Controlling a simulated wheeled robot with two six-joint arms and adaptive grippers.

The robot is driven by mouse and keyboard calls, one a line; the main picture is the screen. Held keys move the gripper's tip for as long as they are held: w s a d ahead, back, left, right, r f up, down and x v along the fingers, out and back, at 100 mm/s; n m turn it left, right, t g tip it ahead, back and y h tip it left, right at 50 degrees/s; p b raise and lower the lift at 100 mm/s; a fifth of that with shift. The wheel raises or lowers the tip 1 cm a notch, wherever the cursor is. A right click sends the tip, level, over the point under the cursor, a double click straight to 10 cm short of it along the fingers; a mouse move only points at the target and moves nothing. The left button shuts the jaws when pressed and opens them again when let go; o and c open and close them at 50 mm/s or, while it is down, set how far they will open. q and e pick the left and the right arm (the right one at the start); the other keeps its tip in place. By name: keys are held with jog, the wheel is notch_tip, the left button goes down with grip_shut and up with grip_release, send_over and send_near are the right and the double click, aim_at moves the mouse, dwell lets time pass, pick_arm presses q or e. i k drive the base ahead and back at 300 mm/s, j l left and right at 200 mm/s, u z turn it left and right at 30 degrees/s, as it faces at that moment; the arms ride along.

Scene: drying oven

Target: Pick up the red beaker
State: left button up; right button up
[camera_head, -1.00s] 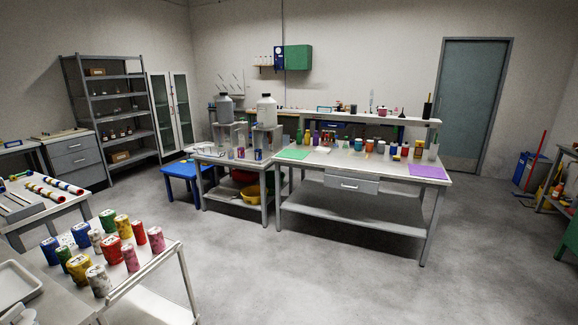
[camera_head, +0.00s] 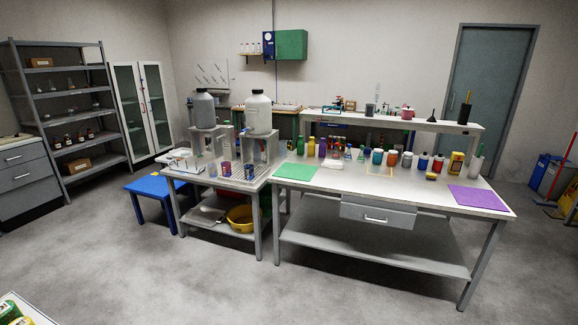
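I cannot clearly pick out a red beaker at this size. Small coloured vessels stand on the left workbench below the two large jugs, among them a purple one (camera_head: 226,168) and a blue-purple one (camera_head: 250,171). On the longer right workbench (camera_head: 330,185) a row of bottles and jars stands along the back, including an orange-red jar (camera_head: 392,158) and a blue jar (camera_head: 377,156). Some of these small items overlap, so their kinds are hard to tell. Neither of my grippers is in view.
A green mat (camera_head: 296,172) and a purple mat (camera_head: 478,198) lie on the right bench. A blue stool (camera_head: 152,188) stands left of the benches. A pale surface corner with cans (camera_head: 18,310) shows at bottom left. The floor (camera_head: 190,285) before the benches is clear.

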aim_at(226, 167)
jog(key=i+u, duration=0.1)
jog(key=i, duration=0.6)
jog(key=i+l, duration=0.2)
jog(key=i, duration=0.5)
jog(key=i+l+u, duration=0.15)
jog(key=i, duration=0.55)
jog(key=i+j, duration=0.55)
jog(key=i+j+z, duration=0.1)
jog(key=i+j, duration=0.5)
jog(key=j, duration=0.2)
jog(key=i+j+z, duration=0.1)
jog(key=j, duration=0.2)
jog(key=i+j+z, duration=0.15)
jog(key=j, duration=0.15)
